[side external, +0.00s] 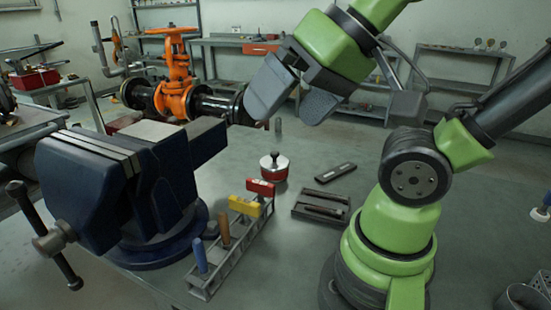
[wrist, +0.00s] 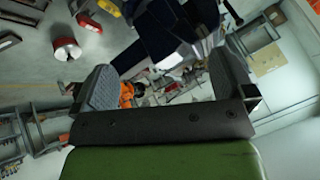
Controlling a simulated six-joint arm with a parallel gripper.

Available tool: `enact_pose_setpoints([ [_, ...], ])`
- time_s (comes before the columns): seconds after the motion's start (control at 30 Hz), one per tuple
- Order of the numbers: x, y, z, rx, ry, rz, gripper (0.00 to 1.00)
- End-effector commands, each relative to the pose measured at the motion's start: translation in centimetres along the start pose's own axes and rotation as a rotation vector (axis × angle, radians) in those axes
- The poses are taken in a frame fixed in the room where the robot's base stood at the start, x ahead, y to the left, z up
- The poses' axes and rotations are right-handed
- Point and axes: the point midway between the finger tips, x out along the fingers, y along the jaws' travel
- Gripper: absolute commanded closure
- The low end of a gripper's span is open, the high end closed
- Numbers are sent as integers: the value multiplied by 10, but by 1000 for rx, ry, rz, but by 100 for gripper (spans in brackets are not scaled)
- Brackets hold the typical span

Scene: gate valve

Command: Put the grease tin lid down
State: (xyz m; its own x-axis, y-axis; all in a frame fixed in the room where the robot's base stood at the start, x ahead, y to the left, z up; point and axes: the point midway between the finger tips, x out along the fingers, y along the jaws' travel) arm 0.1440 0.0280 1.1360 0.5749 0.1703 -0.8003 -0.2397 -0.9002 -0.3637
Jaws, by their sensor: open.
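The grease tin (side external: 273,175) is a small red can on the grey bench. Its silver lid (side external: 274,161) with a dark knob appears to sit on top of it. In the wrist view the red and pale tin (wrist: 66,51) is at the upper left. My gripper (side external: 290,106) is open and empty, raised above the bench and well apart from the tin. Its two grey pads also show in the wrist view (wrist: 164,78), with nothing between them.
A blue vise (side external: 120,180) stands left. A rack (side external: 238,245) holds blue, brown, yellow and red-handled tools. A grey tray (side external: 320,208) and a dark flat block (side external: 335,172) lie right of the tin. An orange valve (side external: 177,85) stands behind. Bench around the tin is partly clear.

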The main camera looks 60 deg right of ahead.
Motion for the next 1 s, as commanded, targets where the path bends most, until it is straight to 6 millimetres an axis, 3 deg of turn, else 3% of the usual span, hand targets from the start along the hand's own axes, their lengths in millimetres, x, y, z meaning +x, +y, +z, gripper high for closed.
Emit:
enact_pose_setpoints([
  [0.13,16,-2,3,157,-132,-7,0],
  [0.27,40,-7,2,459,-329,-60,0],
  [0.43,73,-10,-24,943,-508,-217,0],
  [0.57,99,6,-60,1332,-540,-383,0],
  [0.67,121,38,-90,1635,-493,-524,0],
  [0.8,149,110,-120,2048,-310,-724,0],
  [0.9,166,175,-123,2312,-101,-841,0],
  [1.0,177,234,-110,2517,131,-915,0],
])
